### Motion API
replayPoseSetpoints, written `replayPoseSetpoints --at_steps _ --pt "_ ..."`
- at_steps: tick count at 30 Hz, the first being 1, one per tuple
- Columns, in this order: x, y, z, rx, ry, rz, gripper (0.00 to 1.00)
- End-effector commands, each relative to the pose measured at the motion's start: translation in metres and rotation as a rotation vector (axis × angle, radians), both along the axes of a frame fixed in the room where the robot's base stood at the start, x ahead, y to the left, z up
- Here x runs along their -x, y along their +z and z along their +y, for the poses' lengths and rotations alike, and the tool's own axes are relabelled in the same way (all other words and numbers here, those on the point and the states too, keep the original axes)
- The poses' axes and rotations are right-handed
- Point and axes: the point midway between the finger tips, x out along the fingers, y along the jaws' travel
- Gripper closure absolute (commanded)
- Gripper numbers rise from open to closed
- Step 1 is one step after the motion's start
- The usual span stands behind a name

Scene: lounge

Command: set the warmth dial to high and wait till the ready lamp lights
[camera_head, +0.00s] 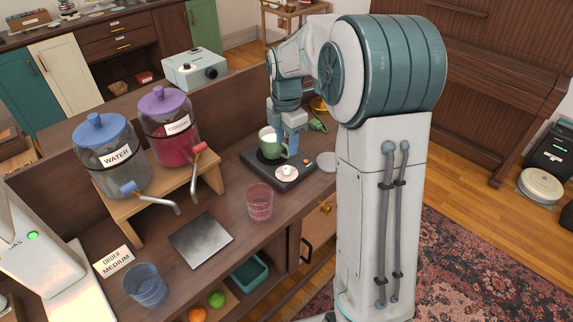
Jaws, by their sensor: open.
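I cannot tell whether the fingers touch the mug. The dial is clear of the fingers.
Water (117,158) and red cordial (168,127) jars stand on a wooden riser (205,172) at left. A pinkish glass (260,202), a grey pad (201,241), a blue glass (145,284) and an order card (113,261) are nearer. A pale disc (327,162) lies right of the warmer.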

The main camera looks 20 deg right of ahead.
Motion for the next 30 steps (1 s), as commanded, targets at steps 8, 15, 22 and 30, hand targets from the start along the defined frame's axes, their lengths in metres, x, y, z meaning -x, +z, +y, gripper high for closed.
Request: replayPoseSetpoints --at_steps 8,15,22,30 --pt "0.001 -0.059 0.0 0.0 -0.001 0.004 0.56" --pt "0.0 -0.086 0.0 0.0 -0.001 0.001 0.56" --pt "0.0 -0.09 0.0 0.001 -0.001 -0.001 0.56" --pt "0.0 -0.09 0.0 0.001 -0.001 -0.001 0.95"
